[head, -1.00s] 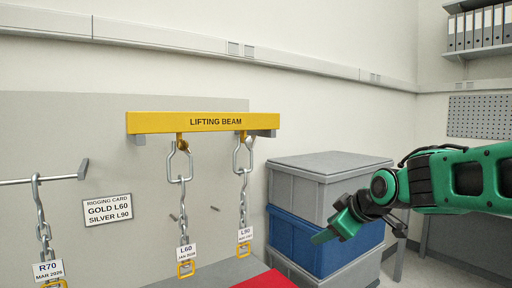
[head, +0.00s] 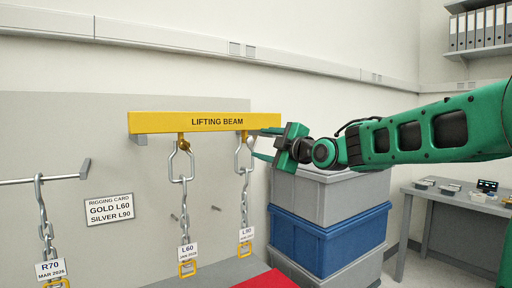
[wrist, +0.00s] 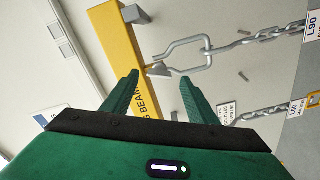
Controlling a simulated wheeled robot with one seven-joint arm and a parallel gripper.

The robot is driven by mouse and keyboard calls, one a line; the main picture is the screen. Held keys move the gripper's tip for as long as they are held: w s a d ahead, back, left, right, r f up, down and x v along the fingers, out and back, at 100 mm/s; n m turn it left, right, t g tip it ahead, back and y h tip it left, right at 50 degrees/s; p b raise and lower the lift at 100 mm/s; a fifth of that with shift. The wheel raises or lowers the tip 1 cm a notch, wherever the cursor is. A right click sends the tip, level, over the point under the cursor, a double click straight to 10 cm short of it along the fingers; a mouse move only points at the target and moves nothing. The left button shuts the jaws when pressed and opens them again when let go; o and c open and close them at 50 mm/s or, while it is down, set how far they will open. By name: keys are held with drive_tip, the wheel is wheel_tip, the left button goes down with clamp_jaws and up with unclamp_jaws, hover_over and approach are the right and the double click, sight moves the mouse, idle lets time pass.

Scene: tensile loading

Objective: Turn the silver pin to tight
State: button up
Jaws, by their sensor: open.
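The yellow lifting beam (head: 205,122) carries two chains on shackles. The silver pin (wrist: 158,69) shows in the wrist view at the beam end of the nearer shackle (wrist: 188,50), which bears the L90 chain (head: 244,190). The gold pin (head: 183,149) is at the L60 shackle to the left. My gripper (head: 264,143) is open and empty, just right of the L90 shackle, fingers pointing left. In the wrist view my gripper (wrist: 159,78) has its fingertips either side of the silver pin's picture position, apparently short of it. How far the pin is screwed in is unclear.
A rigging card (head: 109,209) reads gold L60, silver L90. An R70 chain (head: 41,215) hangs from a rail at the left. Stacked grey and blue crates (head: 322,238) stand below my gripper. A red surface (head: 268,280) lies at the bottom.

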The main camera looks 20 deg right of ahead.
sight(253, 141)
drive_tip(key=shift+x, duration=1.85)
drive_tip(key=shift+c, duration=0.7)
drive_tip(key=c, duration=0.9)
